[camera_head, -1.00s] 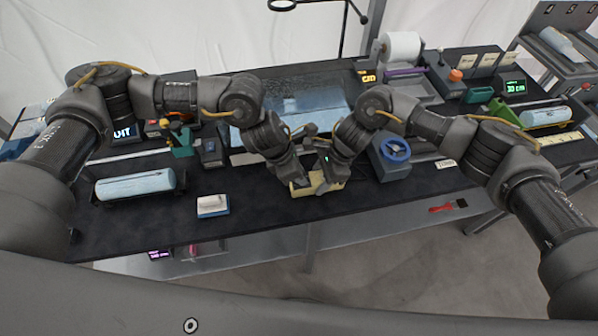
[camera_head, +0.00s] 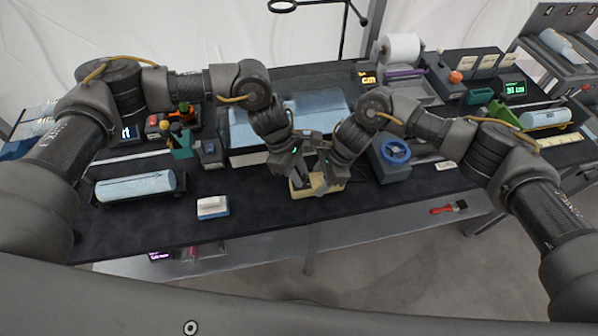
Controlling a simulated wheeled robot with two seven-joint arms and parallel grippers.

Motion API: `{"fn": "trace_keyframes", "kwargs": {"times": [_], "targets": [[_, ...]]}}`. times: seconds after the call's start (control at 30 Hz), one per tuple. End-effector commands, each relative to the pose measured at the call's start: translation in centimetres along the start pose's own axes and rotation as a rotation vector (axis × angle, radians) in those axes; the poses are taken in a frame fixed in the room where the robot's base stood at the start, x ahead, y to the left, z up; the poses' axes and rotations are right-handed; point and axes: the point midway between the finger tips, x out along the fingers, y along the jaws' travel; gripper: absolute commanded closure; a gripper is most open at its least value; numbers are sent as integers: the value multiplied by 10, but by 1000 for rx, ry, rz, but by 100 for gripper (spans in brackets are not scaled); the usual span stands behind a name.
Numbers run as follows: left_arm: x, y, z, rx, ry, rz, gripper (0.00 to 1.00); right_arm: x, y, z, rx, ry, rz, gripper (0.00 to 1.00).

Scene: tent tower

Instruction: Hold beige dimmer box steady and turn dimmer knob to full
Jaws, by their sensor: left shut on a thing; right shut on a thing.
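The beige dimmer box (camera_head: 301,191) sits near the front edge of the dark bench, in the middle of the view. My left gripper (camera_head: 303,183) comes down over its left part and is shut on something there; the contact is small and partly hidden. My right gripper (camera_head: 324,186) is at the box's right part, shut on the box as far as I can make out. The two grippers are close together and cover most of the box's top. The dimmer knob is hidden behind the fingers, and its setting cannot be read.
A blue handwheel on a grey block (camera_head: 396,151) stands just right of my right gripper. A white and blue block (camera_head: 212,207) and a pale blue roll (camera_head: 135,187) lie to the left. A light blue panel (camera_head: 290,105) is behind. The bench front between is clear.

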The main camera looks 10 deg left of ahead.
Motion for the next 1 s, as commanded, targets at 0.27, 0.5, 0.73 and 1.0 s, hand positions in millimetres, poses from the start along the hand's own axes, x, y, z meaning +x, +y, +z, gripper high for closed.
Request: {"fn": "trace_keyframes", "kwargs": {"times": [0.27, 0.5, 0.73, 1.0], "targets": [[1, -1, -4, 16, 7, -11, 99, -1, 0, -1, 0, 2, 0, 79], [1, -1, -4, 15, 8, -11, 99, -1, 0, -1, 0, 2, 1, 79], [0, 0, -2, 16, 5, -9, 54, 0, 0, 0, 0, 1, 0, 79], [-2, 0, -1, 17, 2, -8, 54, 0, 0, 0, 0, 0, 0, 79]]}}
